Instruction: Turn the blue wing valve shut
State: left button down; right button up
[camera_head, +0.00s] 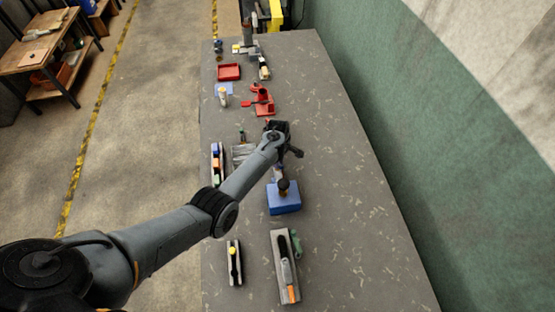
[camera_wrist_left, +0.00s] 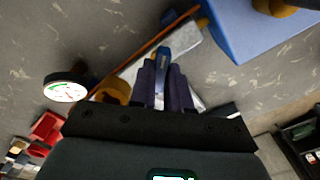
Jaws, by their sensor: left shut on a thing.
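The blue wing valve (camera_wrist_left: 165,55) shows in the left wrist view as a blue lever at the fingertips of my left gripper (camera_wrist_left: 164,78). The two dark fingers are shut on it, and they hide part of it. It sits by a pale block beside a copper-coloured pipe (camera_wrist_left: 148,45) and a brass fitting (camera_wrist_left: 113,91). In the head view my left arm reaches over the table, and its wrist (camera_head: 277,138) hides the valve. How far the valve is turned I cannot tell. My right gripper is in neither view.
A round white gauge (camera_wrist_left: 66,90) stands left of the fitting. A blue box (camera_head: 284,203) with a dark-topped knob is close to my wrist. A red clamp-like tool (camera_head: 263,103) and red tray (camera_head: 229,71) lie farther back. The table's right side is clear.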

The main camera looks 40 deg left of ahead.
pick_arm(q)
jog(key=n, duration=0.4)
jog(key=shift+n, duration=0.3)
jog(key=n+b, duration=0.1)
jog(key=n, duration=0.3)
jog(key=shift+n+b, duration=0.35)
jog(key=shift+n, duration=0.05)
jog(key=c, duration=1.1)
grip_release()
jog(key=shift+r, duration=0.1)
notch_tip(320, 180, up, 11)
jog(key=p, duration=0.3)
jog(key=shift+f, duration=0.2)
